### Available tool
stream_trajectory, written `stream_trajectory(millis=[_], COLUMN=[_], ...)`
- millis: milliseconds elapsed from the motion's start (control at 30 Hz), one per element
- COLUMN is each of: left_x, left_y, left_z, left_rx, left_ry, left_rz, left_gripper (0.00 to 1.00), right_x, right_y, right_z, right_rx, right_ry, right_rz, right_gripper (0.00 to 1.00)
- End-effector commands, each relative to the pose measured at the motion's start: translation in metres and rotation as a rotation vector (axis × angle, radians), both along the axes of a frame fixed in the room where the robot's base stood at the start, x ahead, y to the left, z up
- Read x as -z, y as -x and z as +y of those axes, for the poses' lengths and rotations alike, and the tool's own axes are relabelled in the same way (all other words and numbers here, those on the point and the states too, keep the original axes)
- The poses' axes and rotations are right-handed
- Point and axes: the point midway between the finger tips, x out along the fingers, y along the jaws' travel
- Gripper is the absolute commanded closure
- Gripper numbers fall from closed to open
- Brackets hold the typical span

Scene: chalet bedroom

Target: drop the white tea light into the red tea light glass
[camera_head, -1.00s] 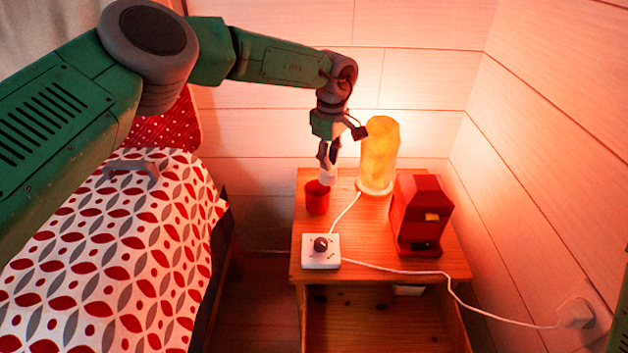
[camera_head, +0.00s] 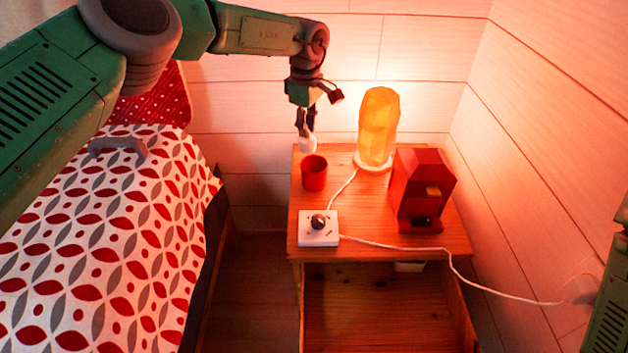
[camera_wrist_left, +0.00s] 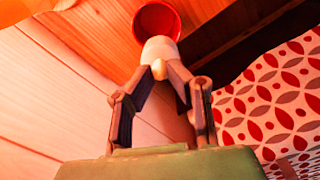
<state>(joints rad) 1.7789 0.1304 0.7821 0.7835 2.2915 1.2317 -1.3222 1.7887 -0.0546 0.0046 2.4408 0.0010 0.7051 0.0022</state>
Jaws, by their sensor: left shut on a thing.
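The white tea light (camera_head: 308,145) is between the fingertips of my left gripper (camera_head: 307,134), which is shut on it. It hangs just above and slightly left of the red tea light glass (camera_head: 314,177) in the head view, apart from the rim as far as I can tell. The glass stands upright on the wooden nightstand, near its back left. In the left wrist view, the tea light (camera_wrist_left: 160,50) shows between the fingertips and covers part of the glass (camera_wrist_left: 152,17), whose red opening lies just beyond. My right gripper is out of view.
The nightstand (camera_head: 375,215) also carries a glowing lamp (camera_head: 378,125), a red box-like device (camera_head: 421,190) and a white socket block (camera_head: 318,229) with a cable. A bed with patterned cover (camera_head: 100,240) is at left. Walls close off the back and right.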

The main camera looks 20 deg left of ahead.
Motion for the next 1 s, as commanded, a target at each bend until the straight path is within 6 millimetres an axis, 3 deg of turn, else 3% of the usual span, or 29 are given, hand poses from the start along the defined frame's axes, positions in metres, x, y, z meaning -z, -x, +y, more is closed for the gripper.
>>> stream_trajectory(millis=[267,300,367,767,1000], left_x=[0.002,0.002,0.002,-0.003,-0.046], left_y=[0.000,0.000,0.000,-0.001,-0.002], left_z=[0.000,0.000,-0.001,-0.001,-0.001], left_rx=[0.000,0.000,0.000,0.000,-0.001], left_ry=[0.000,0.000,0.000,0.000,0.000], left_rz=[-0.002,-0.001,-0.001,-0.001,-0.004], left_gripper=[1.00,0.83,0.62,0.62,0.62], right_x=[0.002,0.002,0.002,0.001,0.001], right_y=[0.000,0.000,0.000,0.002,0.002], right_z=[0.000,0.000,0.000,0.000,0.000], right_rx=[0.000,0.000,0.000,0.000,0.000], right_ry=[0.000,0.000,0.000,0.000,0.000], right_rz=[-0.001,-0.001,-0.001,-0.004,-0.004], right_gripper=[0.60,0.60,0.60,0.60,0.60])
